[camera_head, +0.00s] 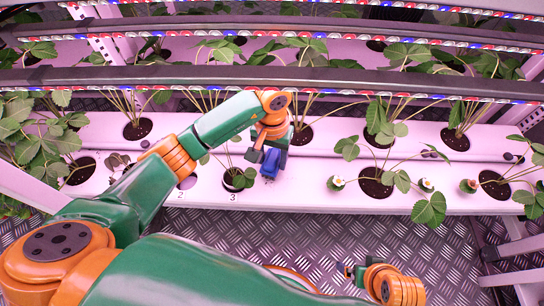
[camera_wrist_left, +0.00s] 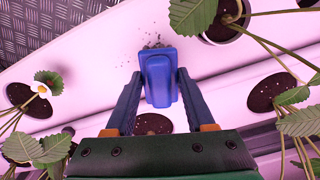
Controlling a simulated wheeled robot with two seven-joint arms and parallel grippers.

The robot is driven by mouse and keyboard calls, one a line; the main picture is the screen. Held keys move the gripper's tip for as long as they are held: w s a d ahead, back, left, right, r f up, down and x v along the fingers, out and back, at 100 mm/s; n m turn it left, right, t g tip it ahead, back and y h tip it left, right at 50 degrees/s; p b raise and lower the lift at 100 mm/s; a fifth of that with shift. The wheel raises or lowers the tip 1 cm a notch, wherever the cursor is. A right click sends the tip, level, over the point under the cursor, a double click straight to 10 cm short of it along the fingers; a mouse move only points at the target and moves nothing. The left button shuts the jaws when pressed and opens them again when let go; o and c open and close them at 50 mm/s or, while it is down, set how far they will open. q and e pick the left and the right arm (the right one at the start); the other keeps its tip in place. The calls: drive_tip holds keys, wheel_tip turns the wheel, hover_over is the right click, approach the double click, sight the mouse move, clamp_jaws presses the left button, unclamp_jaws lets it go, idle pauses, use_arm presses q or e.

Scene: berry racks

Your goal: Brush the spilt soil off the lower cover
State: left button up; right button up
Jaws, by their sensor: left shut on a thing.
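The lower cover (camera_head: 309,188) is a long pale pink-white panel with round planting holes; it fills much of the left wrist view (camera_wrist_left: 85,72). My left gripper (camera_wrist_left: 153,84) is shut on a blue brush (camera_wrist_left: 160,82), held between its two fingers low over the cover. The brush also shows in the head view (camera_head: 268,166), near the cover's front edge. Spilt dark soil (camera_wrist_left: 150,47) lies in a small patch just beyond the brush, with loose grains around it. I cannot tell whether the brush touches the cover. My right gripper (camera_head: 350,270) is low, in front of the rack, its jaws unclear.
A strawberry plant in the hole marked 3 (camera_head: 238,179) stands just left of the brush. Several other plants (camera_head: 376,182) with leaves and flowers overhang the cover. A light-strip beam (camera_head: 330,83) runs above and behind. Metal tread flooring (camera_head: 420,250) lies in front.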

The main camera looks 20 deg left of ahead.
use_arm(q)
drive_tip(key=shift+f+b, duration=0.6)
drive_tip(key=shift+f, duration=0.15)
